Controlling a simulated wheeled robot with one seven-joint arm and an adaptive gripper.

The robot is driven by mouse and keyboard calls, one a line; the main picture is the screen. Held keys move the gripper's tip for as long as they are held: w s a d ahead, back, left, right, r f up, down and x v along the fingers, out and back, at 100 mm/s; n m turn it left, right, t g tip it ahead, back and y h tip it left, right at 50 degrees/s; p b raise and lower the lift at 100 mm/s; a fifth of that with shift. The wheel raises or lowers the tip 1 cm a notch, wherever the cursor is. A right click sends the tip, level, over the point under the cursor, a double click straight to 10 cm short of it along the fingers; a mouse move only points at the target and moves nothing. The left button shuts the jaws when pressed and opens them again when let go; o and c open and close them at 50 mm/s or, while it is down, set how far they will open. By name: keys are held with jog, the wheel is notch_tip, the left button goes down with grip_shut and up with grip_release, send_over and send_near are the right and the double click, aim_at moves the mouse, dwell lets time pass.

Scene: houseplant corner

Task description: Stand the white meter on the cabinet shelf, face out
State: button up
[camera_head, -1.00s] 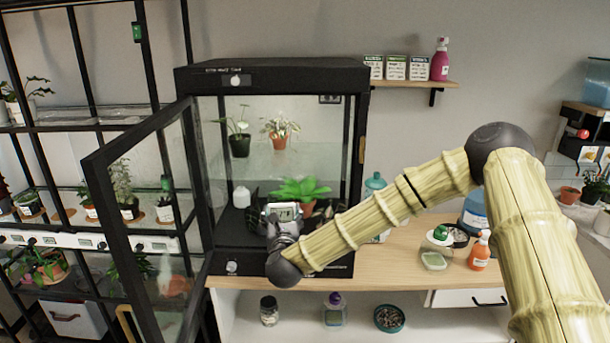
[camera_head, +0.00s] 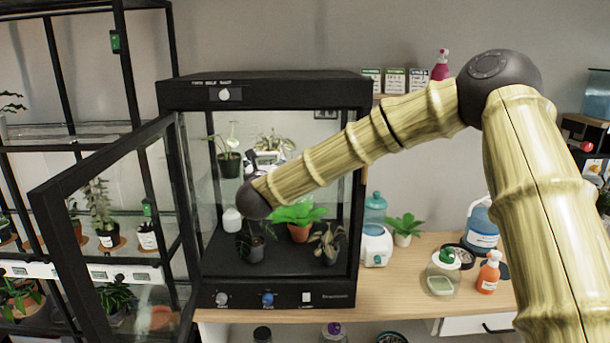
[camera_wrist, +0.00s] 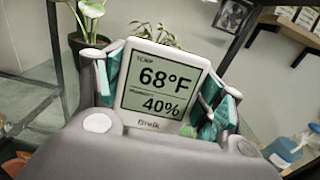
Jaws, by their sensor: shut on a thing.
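The white meter (camera_wrist: 160,85) is held between the teal-padded fingers of my gripper (camera_wrist: 166,92). Its screen faces the wrist camera, reads 68°F and 40%, and is tilted clockwise in that view. In the head view my gripper (camera_head: 262,160) is at the open front of the black cabinet (camera_head: 265,90), about level with its glass shelf; my arm hides most of the meter. I cannot tell whether the meter touches the shelf.
The glass door (camera_head: 110,215) stands open to the left. Several pots, including a bright green plant (camera_head: 298,214), and a white bottle (camera_head: 231,219) stand on the cabinet floor.

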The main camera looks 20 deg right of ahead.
jog(key=d+p, duration=0.1)
jog(key=d, duration=0.2)
jog(key=d+f+p, duration=0.1)
jog(key=d, duration=0.3)
jog(key=w+d+p, duration=0.1)
jog(key=d+p, duration=0.1)
jog(key=d, duration=0.2)
jog(key=shift+d+f, duration=0.2)
jog(key=shift+d, duration=0.05)
notch_tip(320, 180, down, 3)
jog(key=shift+r+p, duration=0.1)
jog(key=shift+p, duration=1.05)
jog(key=shift+f, duration=0.4)
jog(key=shift+f, duration=0.15)
jog(key=o, duration=1)
jog(key=shift+o, duration=0.2)
jog(key=shift+r, duration=0.2)
